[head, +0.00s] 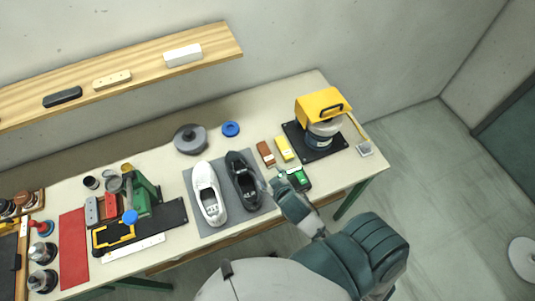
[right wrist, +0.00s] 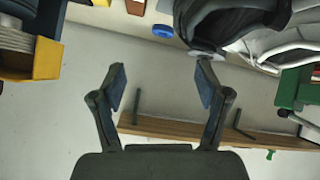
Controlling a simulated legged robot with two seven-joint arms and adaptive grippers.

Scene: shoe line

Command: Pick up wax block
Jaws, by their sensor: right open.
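Small blocks lie on the table right of the shoes in the head view: a brown block (head: 266,153) and a yellow block (head: 284,148). A green item with dark parts (head: 299,180) is in front of them. I cannot tell which of these is the wax block. My right gripper (head: 277,185) is beside the green item, near the black shoe. In the right wrist view its fingers (right wrist: 160,88) are spread with nothing between them. The brown block (right wrist: 135,6) and the yellow block, cut off, show at that view's top edge. My left gripper is not in view.
A white shoe (head: 209,194) and a black shoe (head: 243,180) stand on a grey mat (head: 190,182). A yellow machine (head: 321,104) stands at the right. A blue disc (head: 231,129) is behind the shoes. A wall shelf (head: 139,82) holds a black, a tan and a white block.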

